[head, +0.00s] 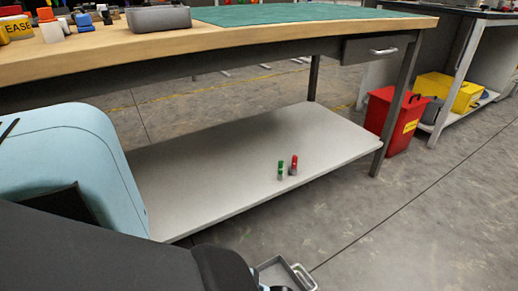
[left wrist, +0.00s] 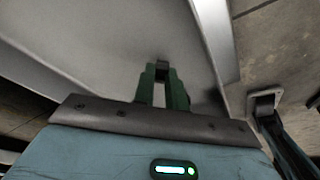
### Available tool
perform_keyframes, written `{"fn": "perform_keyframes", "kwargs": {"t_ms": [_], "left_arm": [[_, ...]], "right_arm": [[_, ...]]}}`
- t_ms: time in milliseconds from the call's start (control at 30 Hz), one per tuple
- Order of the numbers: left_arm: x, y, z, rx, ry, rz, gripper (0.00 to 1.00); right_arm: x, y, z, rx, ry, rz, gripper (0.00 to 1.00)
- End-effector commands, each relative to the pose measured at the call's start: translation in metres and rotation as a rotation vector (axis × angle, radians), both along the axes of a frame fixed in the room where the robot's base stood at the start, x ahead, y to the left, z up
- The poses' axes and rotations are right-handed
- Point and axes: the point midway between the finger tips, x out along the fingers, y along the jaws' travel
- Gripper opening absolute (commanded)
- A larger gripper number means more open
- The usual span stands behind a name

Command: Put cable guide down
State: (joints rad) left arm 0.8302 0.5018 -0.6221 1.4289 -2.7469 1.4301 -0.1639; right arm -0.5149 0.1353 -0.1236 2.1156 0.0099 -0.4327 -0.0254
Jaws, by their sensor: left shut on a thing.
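In the left wrist view my left gripper (left wrist: 163,72) has two green fingers closed on a small dark piece (left wrist: 162,70) between their tips, which I take to be the cable guide. Little of it shows, and its shape cannot be made out. Behind the fingertips is a pale grey surface; I cannot tell whether the piece touches it. In the head view the left gripper is hidden and only parts of my arm show at lower left. My right gripper is in neither view.
The workbench's grey lower shelf (head: 235,170) holds a green-topped item (head: 280,171) and a red-topped item (head: 294,165). The rest of its visible surface is clear. A red bin (head: 393,120) stands right of the bench. A grey tray-like thing (head: 303,276) shows at the bottom.

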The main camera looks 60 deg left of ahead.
Motion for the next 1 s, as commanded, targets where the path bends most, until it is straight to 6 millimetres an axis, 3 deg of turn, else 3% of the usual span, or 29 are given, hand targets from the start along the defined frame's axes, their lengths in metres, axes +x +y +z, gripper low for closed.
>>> {"fn": "perform_keyframes", "kwargs": {"t_ms": [67,100,233,633,1000], "left_arm": [[0.000,0.000,-0.003,0.001,0.001,0.000,0.00],[0.000,0.000,-0.003,0.001,0.001,0.000,0.17],[0.000,0.000,-0.002,0.001,0.001,0.000,0.34],[0.000,0.000,0.004,-0.001,-0.001,0.000,0.35],[0.016,-0.011,0.072,0.001,-0.006,0.000,0.35]], "right_arm": [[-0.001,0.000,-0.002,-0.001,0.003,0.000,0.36],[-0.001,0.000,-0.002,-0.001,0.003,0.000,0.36],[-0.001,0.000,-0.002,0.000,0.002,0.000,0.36],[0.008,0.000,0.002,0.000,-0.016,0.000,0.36],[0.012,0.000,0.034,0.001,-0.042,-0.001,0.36]]}}
